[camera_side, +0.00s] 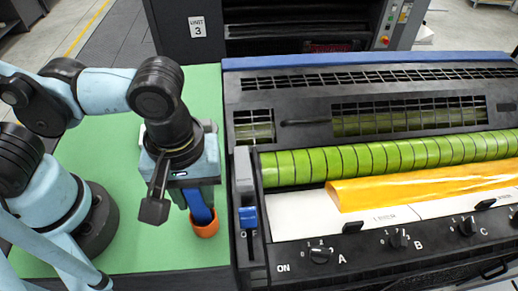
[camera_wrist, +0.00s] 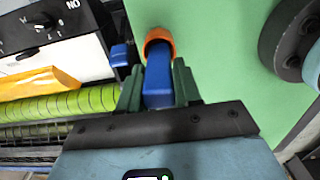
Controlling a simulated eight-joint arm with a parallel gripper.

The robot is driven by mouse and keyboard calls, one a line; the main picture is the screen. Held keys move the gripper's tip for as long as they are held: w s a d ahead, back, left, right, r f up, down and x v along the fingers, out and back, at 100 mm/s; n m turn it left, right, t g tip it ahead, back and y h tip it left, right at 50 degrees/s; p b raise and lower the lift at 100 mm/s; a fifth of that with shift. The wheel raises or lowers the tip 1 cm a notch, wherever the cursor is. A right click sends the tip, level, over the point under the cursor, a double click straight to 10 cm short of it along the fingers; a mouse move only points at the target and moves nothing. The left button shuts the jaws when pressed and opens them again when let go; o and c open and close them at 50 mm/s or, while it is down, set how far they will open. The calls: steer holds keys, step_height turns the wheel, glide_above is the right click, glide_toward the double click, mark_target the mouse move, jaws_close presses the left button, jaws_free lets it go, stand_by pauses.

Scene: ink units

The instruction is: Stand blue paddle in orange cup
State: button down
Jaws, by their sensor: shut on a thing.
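The blue paddle (camera_side: 198,207) is held by my gripper (camera_side: 196,192), with its lower end at the orange cup (camera_side: 206,228). In the side view the paddle is slightly tilted and its lower end overlaps the cup's opening. In the wrist view, the green fingers of my gripper (camera_wrist: 158,88) are shut on the blue paddle (camera_wrist: 158,80), and its far end meets the orange cup (camera_wrist: 159,36). The cup stands on the green surface, beside the machine. How deep the paddle sits in the cup is hidden.
The machine with green rollers (camera_side: 380,155) and a yellow sheet (camera_side: 420,187) stands close to the right of the cup. A blue lever (camera_side: 248,217) juts from its left edge. The green surface (camera_side: 140,235) is clear left of the cup.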

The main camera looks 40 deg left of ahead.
steer(key=c, duration=0.7)
jaws_free()
steer(key=shift+r, duration=6.05)
steer(key=w+a+f+m+t, duration=0.3)
steer(key=w+a, duration=0.3)
steer(key=a, duration=0.3)
steer(key=w+a+f+m+t, duration=0.3)
steer(key=w+a+m, duration=0.3)
steer(key=a, duration=0.3)
steer(key=shift+w+a+f+t, duration=0.3)
steer(key=shift+w+a+t, duration=0.1)
steer(key=shift+t, duration=0.2)
